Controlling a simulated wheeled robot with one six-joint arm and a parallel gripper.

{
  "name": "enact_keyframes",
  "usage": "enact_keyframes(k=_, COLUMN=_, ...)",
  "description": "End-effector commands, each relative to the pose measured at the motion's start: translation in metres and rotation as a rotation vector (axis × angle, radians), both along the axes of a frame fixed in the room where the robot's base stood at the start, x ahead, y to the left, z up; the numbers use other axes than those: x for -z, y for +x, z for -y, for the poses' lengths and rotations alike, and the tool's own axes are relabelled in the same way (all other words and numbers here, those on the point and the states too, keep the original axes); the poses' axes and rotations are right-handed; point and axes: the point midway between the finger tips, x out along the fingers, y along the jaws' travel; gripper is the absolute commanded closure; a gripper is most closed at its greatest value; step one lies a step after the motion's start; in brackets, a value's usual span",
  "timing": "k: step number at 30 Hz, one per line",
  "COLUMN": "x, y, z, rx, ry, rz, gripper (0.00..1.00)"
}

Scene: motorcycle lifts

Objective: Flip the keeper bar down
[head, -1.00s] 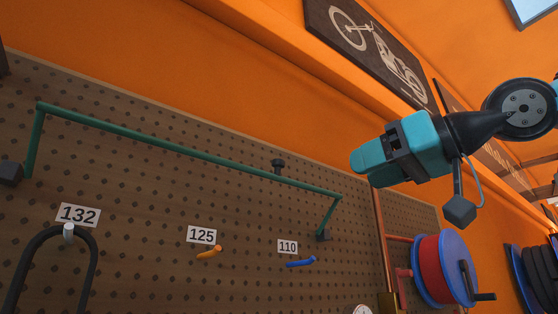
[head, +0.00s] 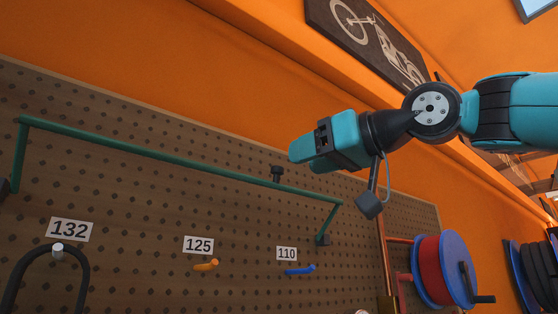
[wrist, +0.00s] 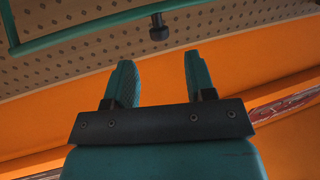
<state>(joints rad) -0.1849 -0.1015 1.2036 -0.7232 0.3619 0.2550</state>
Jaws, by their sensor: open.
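The keeper bar (head: 160,156) is a long green rod with bent ends, standing out from the pegboard above the numbered hooks. It slopes down to the right in the head view. Its right end is bent down to a dark pivot block (head: 322,240). In the wrist view part of the bar (wrist: 90,27) crosses the upper left. My gripper (head: 294,158) is teal, open and empty, above the bar's right part and apart from it in the picture. The two fingers (wrist: 157,75) are spread apart in the wrist view. A dark knob (head: 277,174) sits just behind the bar; it also shows in the wrist view (wrist: 159,27).
The pegboard (head: 120,200) carries labels 132, 125 and 110 over a grey, an orange (head: 206,265) and a blue peg (head: 300,270). A black loop (head: 22,262) hangs at 132. A red and blue reel (head: 440,270) is at lower right.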

Motion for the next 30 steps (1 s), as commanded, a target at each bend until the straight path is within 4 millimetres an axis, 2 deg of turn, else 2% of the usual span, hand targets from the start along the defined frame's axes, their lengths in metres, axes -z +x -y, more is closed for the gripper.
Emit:
enact_keyframes(k=1, x=-0.003, y=0.007, z=-0.012, rx=-0.008, ry=-0.002, rz=-0.006, gripper=0.5)
enact_keyframes(k=3, x=-0.004, y=0.017, z=-0.022, rx=-0.006, ry=-0.001, rz=-0.006, gripper=0.5)
enact_keyframes(k=10, x=-0.003, y=0.04, z=-0.046, rx=-0.002, ry=-0.001, rz=-0.002, gripper=0.5)
enact_keyframes(k=23, x=0.0, y=0.046, z=-0.053, rx=0.001, ry=-0.001, rz=-0.001, gripper=0.5)
enact_keyframes(k=27, x=0.0, y=0.046, z=-0.053, rx=0.001, ry=-0.001, rz=-0.001, gripper=0.82)
enact_keyframes(k=30, x=0.0, y=0.046, z=-0.053, rx=0.001, ry=-0.001, rz=-0.001, gripper=1.0)
